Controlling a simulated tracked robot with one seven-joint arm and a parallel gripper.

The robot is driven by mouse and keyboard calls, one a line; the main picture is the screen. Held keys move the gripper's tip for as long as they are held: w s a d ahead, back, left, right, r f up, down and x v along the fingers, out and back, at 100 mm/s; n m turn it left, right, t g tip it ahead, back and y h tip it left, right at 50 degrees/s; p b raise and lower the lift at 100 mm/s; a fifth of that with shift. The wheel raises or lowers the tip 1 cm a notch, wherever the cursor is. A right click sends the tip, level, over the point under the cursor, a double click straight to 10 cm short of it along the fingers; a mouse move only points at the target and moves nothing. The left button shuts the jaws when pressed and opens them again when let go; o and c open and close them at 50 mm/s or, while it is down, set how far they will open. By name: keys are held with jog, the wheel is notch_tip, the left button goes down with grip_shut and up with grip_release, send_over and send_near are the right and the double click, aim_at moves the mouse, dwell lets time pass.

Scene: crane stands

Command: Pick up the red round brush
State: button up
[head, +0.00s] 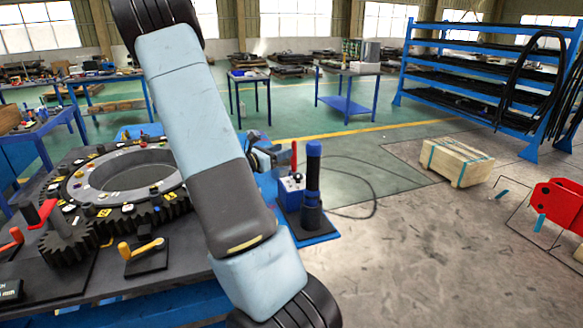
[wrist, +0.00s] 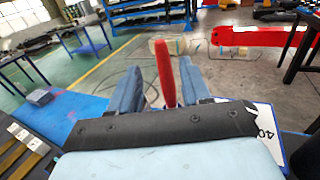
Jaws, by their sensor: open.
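A red upright rod-like thing, which looks like the red round brush (head: 294,156), stands at the workbench's right end, beside a blue-and-white box. In the wrist view the brush (wrist: 165,72) appears upright between my two blue fingers, with a gap on each side. Its lower end is hidden behind the dark front of my gripper. My gripper (wrist: 161,78) is open. In the head view my gripper (head: 268,157) is partly hidden behind my arm and lies just left of the brush. I cannot tell whether the brush is fully between the fingers in depth.
A tall dark post with a blue top (head: 313,185) stands close right of the brush. The blue-and-white box (head: 290,188) is below it. A large gear ring (head: 125,175) and red and yellow handles fill the bench's left side. A wooden crate (head: 455,161) lies on the floor.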

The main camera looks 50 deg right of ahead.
jog(key=shift+s+d, duration=0.2)
jog(key=shift+d, duration=1.35)
jog(key=shift+s+d, duration=0.15)
jog(key=shift+d, duration=1.35)
jog(key=shift+c, duration=0.2)
grip_shut()
